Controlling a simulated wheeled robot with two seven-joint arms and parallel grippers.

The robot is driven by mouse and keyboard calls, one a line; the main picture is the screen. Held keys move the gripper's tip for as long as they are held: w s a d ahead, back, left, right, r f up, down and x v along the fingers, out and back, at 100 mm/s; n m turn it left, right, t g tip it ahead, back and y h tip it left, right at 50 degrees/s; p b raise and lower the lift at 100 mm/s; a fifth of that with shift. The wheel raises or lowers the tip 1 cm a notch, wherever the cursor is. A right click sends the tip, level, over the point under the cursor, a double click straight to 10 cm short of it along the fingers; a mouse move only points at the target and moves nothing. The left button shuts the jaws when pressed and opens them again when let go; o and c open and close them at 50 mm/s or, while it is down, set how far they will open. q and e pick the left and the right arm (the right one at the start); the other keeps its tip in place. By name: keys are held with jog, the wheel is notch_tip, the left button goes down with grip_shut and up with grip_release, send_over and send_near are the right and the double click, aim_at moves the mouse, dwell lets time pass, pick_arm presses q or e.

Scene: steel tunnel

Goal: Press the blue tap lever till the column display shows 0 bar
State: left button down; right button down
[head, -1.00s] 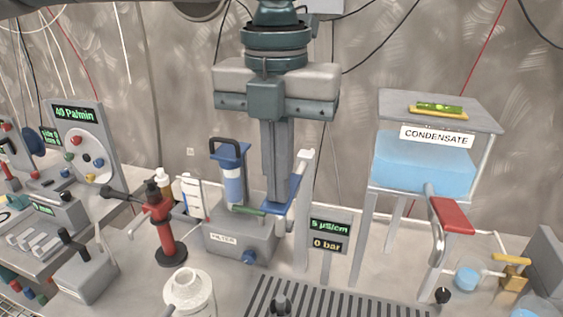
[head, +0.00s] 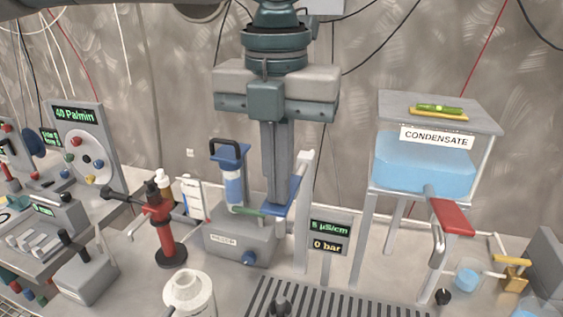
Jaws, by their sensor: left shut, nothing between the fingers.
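The blue tap lever (head: 292,192) sticks out from a pale upright post (head: 304,225) beside the filter box (head: 240,240). My left gripper (head: 275,207) points straight down with its fingers shut and empty. Its tips overlap the lever in the head view and partly hide it; I cannot tell for sure whether they touch. The column display (head: 329,236) stands just right of the post. Its lower line reads 0 bar in yellow; its upper green line is in µS/cm, with a blurred digit. My right gripper is not in view.
A blue-and-white cartridge (head: 232,180) stands on the filter box. The condensate tank (head: 422,165) with a red lever (head: 452,217) is at right. A red stand (head: 163,230) and a white jar (head: 188,292) are at left. A grate (head: 330,300) lies in front.

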pick_arm(q)
jog(key=shift+r+p, duration=0.3)
jog(key=shift+r, duration=0.5)
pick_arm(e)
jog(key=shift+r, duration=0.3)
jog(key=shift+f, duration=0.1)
